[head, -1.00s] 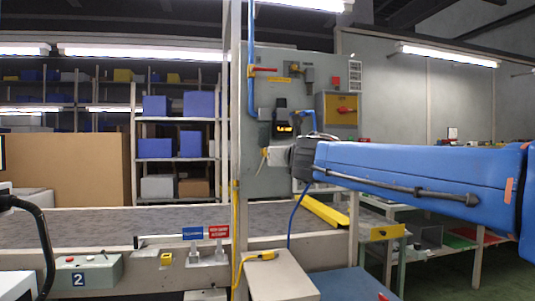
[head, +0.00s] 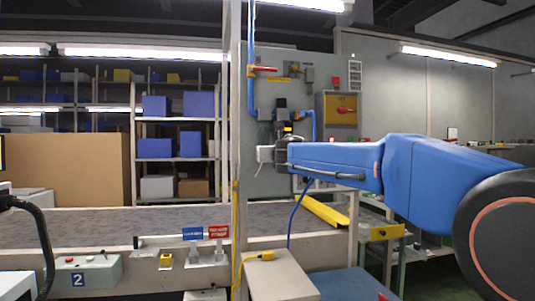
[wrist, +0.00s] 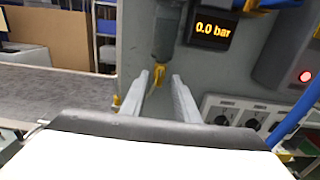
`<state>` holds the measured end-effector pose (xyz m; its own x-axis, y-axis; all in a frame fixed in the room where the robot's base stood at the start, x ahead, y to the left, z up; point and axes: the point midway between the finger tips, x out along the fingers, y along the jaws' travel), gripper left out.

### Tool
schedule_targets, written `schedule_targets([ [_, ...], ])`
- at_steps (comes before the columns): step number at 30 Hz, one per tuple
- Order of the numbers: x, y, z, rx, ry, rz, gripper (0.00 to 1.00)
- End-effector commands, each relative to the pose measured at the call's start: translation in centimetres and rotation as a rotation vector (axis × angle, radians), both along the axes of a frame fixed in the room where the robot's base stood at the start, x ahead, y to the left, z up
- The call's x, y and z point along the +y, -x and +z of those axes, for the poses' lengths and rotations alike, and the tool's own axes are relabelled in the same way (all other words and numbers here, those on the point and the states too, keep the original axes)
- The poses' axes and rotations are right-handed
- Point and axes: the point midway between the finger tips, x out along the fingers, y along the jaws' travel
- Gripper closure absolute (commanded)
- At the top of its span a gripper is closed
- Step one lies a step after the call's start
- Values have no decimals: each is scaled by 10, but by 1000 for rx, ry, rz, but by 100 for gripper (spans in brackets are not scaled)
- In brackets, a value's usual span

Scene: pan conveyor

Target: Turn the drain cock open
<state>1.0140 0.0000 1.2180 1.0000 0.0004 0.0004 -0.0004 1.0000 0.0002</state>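The drain cock (wrist: 158,74) is a small yellow piece at the lower end of a dark grey filter bowl (wrist: 166,35) in the wrist view. My gripper (wrist: 160,79) is open, its two grey fingers pointing up toward the cock. The cock shows between the fingertips, nearer the left one. I cannot tell how deep it sits between them, and no contact is visible. A display (wrist: 211,28) right of the bowl reads 0.0 bar. In the head view my gripper (head: 264,154) is in front of the grey panel (head: 270,185), and the cock cannot be made out.
A red-handled valve (head: 263,69) and a yellow switch box (head: 340,110) are on the panel. In the wrist view, a blue hose (wrist: 296,122) and white dial units (wrist: 233,112) are close on the right. The conveyor (head: 130,220) runs left, below.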

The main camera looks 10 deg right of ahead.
Motion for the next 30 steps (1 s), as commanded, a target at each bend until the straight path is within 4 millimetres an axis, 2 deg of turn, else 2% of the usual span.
schedule_targets([
  [6,0,-21,0,0,0,0,72],
  [18,0,-26,0,0,0,0,72],
  [19,0,-26,0,0,0,0,77],
  [22,0,-26,0,0,0,0,100],
  [30,0,-26,0,0,-10,0,100],
])
